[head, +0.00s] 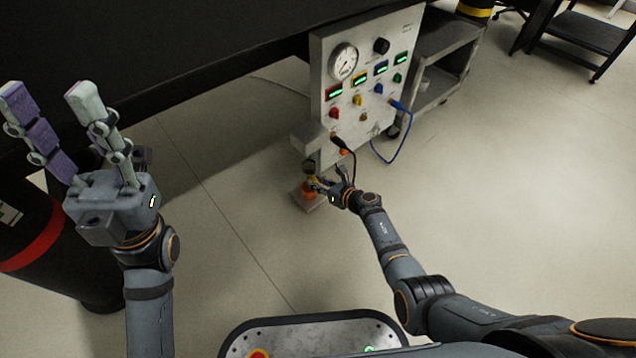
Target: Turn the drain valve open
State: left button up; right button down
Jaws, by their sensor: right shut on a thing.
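My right gripper (325,187) is at the lower left corner of the upright control panel (322,60). It is shut on a small yellow part, which looks like the drain valve handle (313,183). The gripper's fingers partly cover this handle, so its exact angle cannot be told. An orange round part (308,190) shows just below, near the floor. My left gripper (45,105) is raised at the left, its two fingers spread wide and empty, far from the panel.
The panel carries a gauge (343,61), a black knob (381,46), several green displays and coloured knobs. A blue cable (374,150) hangs at its right. A grey cart (440,60) stands behind. A dark cylinder with a red band (40,245) stands at left. Open floor lies at right.

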jog(key=shift+d+m+g+y, duration=0.1)
jog(key=shift+m+g+y, duration=0.2)
jog(key=shift+m+y, duration=0.3)
dwell(0.3)
jog(key=c, duration=1.1)
grip_release()
jog(key=v, duration=1.2)
